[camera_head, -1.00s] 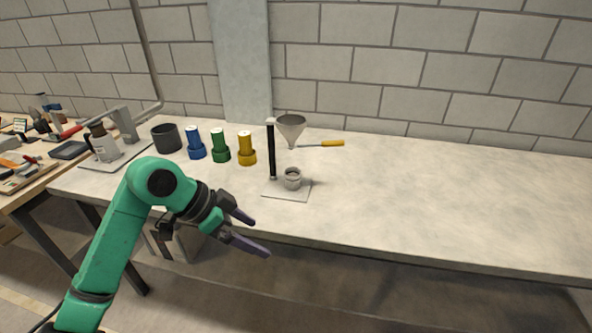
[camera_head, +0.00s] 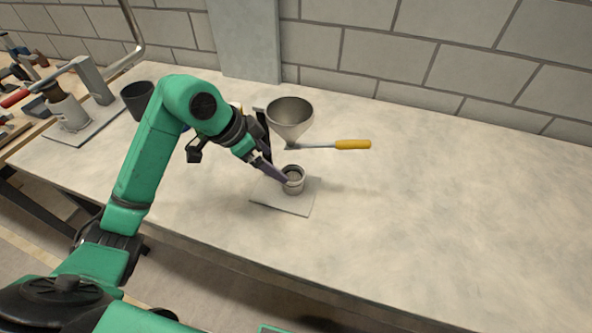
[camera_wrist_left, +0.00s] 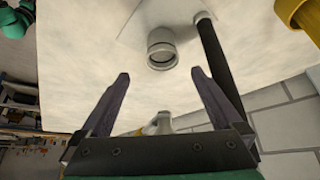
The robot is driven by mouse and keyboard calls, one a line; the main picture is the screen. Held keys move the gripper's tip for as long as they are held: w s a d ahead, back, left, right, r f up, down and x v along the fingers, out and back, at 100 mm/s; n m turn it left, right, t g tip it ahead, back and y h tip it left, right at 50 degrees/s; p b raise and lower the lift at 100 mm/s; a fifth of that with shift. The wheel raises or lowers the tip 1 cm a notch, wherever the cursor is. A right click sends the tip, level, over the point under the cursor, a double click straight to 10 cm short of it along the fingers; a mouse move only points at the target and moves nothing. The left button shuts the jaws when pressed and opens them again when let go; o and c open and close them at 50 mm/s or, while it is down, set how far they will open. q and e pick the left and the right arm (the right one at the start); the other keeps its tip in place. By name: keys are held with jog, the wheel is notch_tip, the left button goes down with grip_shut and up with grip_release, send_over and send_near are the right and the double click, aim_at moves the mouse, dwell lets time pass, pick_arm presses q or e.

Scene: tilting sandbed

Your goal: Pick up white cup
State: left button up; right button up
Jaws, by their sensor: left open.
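The white cup (camera_head: 294,184) is small and round, and stands upright on the flat base plate (camera_head: 296,205) of the funnel stand. My left gripper (camera_head: 277,174) is at the cup's left side, its fingertips close to the rim. In the left wrist view the cup (camera_wrist_left: 161,50) is beyond the tips of the open, empty fingers (camera_wrist_left: 162,78), roughly centred between them. Whether a finger touches the cup I cannot tell. My right gripper is not in view.
The stand's dark post (camera_wrist_left: 220,68) is close to the fingers. A grey funnel (camera_head: 290,115) is behind the cup, with a yellow-handled tool (camera_head: 352,145) beside it. A dark cup (camera_head: 137,98) stands at the back left. The table's right side is clear.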

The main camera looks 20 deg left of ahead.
aim_at(292, 179)
pick_arm(q)
jog(key=x, duration=0.3)
jog(key=p+x, duration=0.1)
jog(key=x, duration=0.3)
jog(key=p+x, duration=0.1)
jog(key=x, duration=0.3)
jog(key=shift+a+f, duration=0.2)
jog(key=shift+a, duration=0.05)
jog(key=shift+w+d+f, duration=0.1)
jog(key=shift+f, duration=0.2)
jog(key=c, duration=1.4)
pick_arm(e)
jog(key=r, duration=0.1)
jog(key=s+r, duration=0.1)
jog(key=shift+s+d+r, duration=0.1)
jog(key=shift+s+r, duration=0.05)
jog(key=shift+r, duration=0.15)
pick_arm(q)
jog(key=shift+r, duration=0.1)
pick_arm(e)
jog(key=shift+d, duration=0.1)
